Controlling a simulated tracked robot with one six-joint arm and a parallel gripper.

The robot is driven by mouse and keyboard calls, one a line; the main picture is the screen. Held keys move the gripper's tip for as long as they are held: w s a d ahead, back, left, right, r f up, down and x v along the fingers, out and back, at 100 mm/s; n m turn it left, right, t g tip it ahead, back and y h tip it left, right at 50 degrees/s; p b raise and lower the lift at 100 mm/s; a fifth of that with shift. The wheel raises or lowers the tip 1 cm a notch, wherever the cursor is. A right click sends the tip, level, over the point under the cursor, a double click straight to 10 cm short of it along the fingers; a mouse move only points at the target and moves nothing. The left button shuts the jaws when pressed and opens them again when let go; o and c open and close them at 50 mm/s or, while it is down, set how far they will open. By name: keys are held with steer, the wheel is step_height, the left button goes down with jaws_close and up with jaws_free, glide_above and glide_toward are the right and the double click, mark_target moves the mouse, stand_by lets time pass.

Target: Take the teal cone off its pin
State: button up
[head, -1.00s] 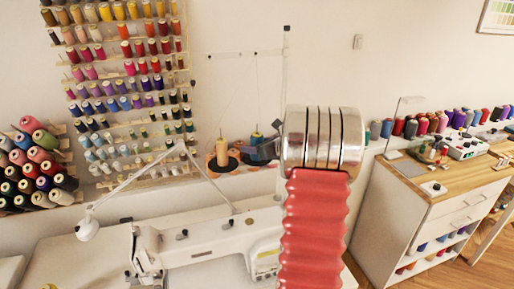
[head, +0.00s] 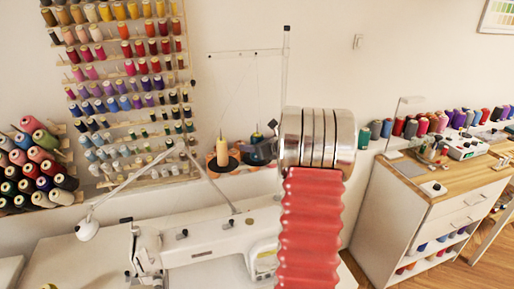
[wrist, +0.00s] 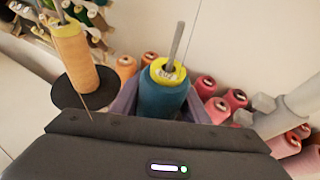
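The teal cone (wrist: 165,95) has a yellow top rim and stands upright on its metal pin in the wrist view; the pin sticks out of its top. My gripper (wrist: 163,108) is open, with a grey-purple finger on either side of the cone. Any gap between fingers and cone is too small to make out. In the head view the teal cone (head: 262,150) shows partly at the thread stand, and my arm covers its right side.
An orange cone (wrist: 84,72) on a black disc stands left of the teal cone, close to my gripper. A thin stand pole (head: 285,70) rises behind. The sewing machine (head: 205,235) is below. Several red cones (wrist: 228,100) lie beyond to the right.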

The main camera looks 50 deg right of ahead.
steer(key=c, duration=0.7)
steer(key=shift+r, duration=0.1)
step_height(320, 180, up, 18)
steer(key=s, duration=0.6)
steer(key=s+a, duration=0.1)
steer(key=s, duration=0.5)
steer(key=s+a, duration=0.1)
steer(key=s, duration=0.5)
